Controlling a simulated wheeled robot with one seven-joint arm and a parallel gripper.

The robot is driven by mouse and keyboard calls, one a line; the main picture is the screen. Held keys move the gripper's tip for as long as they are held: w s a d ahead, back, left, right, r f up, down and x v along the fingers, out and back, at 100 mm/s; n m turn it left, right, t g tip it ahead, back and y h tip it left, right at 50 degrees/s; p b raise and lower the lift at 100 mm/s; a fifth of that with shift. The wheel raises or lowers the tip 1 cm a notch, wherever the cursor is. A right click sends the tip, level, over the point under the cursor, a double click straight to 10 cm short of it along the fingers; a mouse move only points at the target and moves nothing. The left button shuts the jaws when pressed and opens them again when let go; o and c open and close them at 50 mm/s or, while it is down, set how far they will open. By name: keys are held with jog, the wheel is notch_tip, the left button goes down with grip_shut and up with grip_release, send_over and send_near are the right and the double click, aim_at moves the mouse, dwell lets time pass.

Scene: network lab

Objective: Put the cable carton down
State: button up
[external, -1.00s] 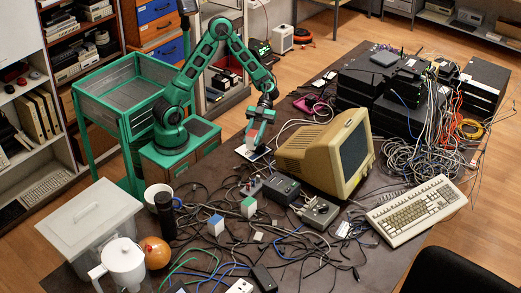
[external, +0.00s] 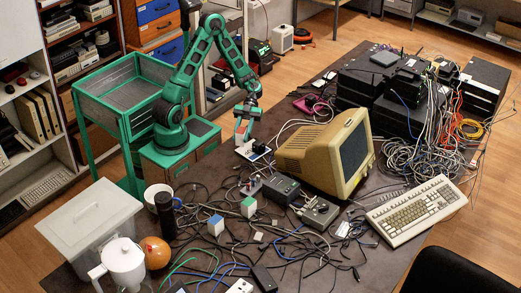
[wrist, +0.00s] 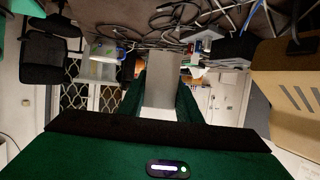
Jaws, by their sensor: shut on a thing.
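In the wrist view the carton (wrist: 162,82) is a plain grey-brown block between the two green fingers. The fingers point down, and the carton hangs over the table (external: 215,168) or close to it. Whether its bottom touches anything cannot be told. A white and black flat item (external: 254,150) lies just below and to the right of it.
A beige monitor (external: 315,150) stands to the right of my gripper. Loose cables (external: 290,245) and small boxes cover the near table. A white mug (external: 157,195) and a dark cylinder (external: 166,215) stand at the front left. Some bare table lies left of the carton.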

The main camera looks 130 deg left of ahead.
jog(key=x, duration=0.4)
jog(key=f+x, duration=0.1)
jog(key=x, duration=0.3)
jog(key=w+a+x, duration=0.1)
jog(key=x, duration=0.4)
jog(key=shift+f, duration=2.5)
jog(key=shift+f, duration=0.1)
jog(key=o, duration=1.1)
jog(key=shift+c, duration=0.2)
jog(key=shift+o, duration=0.3)
jog(key=v, duration=1.2)
